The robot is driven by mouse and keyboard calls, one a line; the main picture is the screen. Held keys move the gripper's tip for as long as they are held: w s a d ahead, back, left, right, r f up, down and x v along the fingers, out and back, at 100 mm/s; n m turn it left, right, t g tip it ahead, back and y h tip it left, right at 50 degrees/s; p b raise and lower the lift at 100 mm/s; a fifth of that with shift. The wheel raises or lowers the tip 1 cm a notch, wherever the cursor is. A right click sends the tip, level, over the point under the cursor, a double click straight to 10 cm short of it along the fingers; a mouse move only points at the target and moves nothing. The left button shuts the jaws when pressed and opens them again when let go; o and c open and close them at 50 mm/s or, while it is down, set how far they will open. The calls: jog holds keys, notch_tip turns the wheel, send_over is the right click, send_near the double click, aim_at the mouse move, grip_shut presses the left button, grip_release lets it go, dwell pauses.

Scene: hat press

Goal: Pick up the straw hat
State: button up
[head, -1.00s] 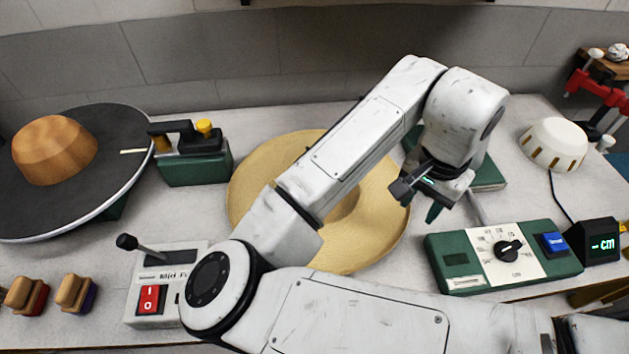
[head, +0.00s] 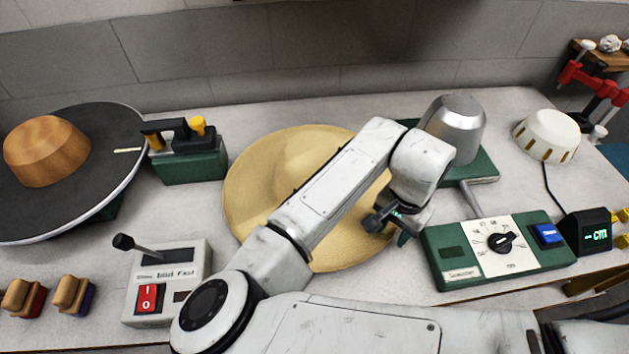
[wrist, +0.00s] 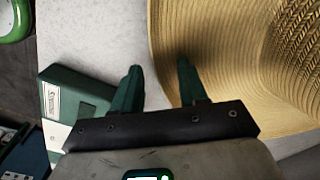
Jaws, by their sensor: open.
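The straw hat (head: 262,185) is pale yellow with a wide round brim and lies on the worktable, its middle partly hidden behind my arm in the head view. In the wrist view the woven straw (wrist: 235,65) fills the upper right, with the brim edge curving down the picture. My gripper (head: 388,228) is open and empty near the right edge of the brim. In the wrist view its two green fingers (wrist: 160,75) point toward the table, one beside the brim and the other overlapping the brim edge. I cannot tell its height above the hat.
A green dial box (head: 455,265) stands right of my gripper, with a metal dome (head: 460,115) on a green base behind it. A green iron-like tool (head: 190,165), a wooden block (head: 45,150) on a dark disc, and a switch box (head: 185,265) stand left. A white dome (head: 548,135) stands far right.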

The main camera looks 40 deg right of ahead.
jog(key=shift+f, duration=0.2)
grip_shut()
dwell(0.3)
